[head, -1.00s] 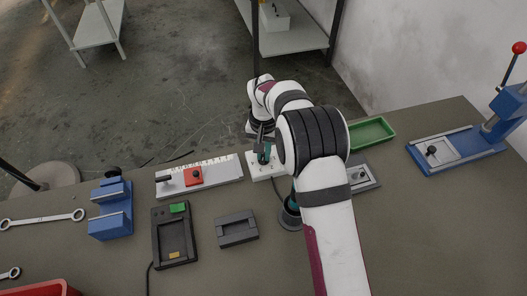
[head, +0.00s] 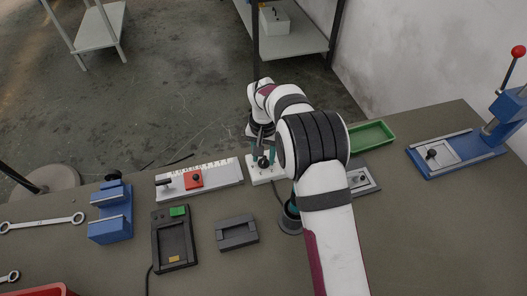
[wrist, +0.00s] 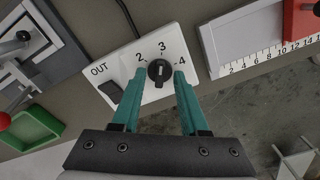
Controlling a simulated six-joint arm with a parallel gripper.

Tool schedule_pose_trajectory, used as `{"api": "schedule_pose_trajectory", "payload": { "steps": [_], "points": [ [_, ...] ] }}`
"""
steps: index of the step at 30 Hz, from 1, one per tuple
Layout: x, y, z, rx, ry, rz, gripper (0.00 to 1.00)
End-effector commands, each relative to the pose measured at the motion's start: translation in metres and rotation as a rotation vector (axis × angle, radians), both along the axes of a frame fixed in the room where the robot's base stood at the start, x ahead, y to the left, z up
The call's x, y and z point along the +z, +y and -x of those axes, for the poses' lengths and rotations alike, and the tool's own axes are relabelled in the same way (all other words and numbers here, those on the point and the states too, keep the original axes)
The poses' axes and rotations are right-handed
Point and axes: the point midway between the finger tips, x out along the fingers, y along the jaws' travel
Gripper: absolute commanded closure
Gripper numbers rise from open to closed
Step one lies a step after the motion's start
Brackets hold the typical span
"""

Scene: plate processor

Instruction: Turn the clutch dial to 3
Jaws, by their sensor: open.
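The clutch dial (wrist: 159,72) is a black knob on a white control box (wrist: 150,98), with the numbers 2, 3 and 4 around it. Its white pointer line appears to face the 3. A black rocker switch (wrist: 112,91) marked OUT sits beside it. My gripper (wrist: 160,78) is open, with its teal fingertips on either side of the knob, and gaps seem to remain. In the head view, my gripper (head: 262,160) is over the white box (head: 254,178), with the dark knob (head: 263,163) between its fingers.
A ruled white fixture with a red slider (head: 194,179) stands just left of the box. A grey fixture (head: 365,177) and a green tray (head: 371,134) are to the right, partly behind my arm. A dark grey block (head: 237,232) lies in front.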

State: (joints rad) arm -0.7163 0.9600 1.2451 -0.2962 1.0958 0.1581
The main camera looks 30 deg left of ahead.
Motion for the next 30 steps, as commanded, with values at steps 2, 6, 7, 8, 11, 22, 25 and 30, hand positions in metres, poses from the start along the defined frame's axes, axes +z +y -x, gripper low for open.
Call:
{"api": "schedule_pose_trajectory", "payload": {
  "steps": [2, 6, 7, 8, 11, 22, 25, 30],
  "points": [
    [0.006, 0.0, 0.0, 0.0, -0.001, -0.001, 0.56],
    [0.033, 0.001, -0.001, 0.0, -0.004, -0.002, 0.56],
    [0.042, 0.001, -0.001, 0.0, -0.005, -0.004, 0.56],
    [0.051, 0.001, -0.001, 0.0, -0.004, -0.004, 0.56],
    [0.085, 0.001, -0.001, 0.0, -0.006, -0.005, 0.56],
    [0.156, 0.0, 0.0, 0.0, -0.001, 0.0, 0.56],
    [0.158, 0.0, 0.0, 0.0, -0.001, 0.0, 0.56],
    [0.158, 0.0, 0.0, 0.0, -0.001, 0.0, 0.56]
  ]
}}
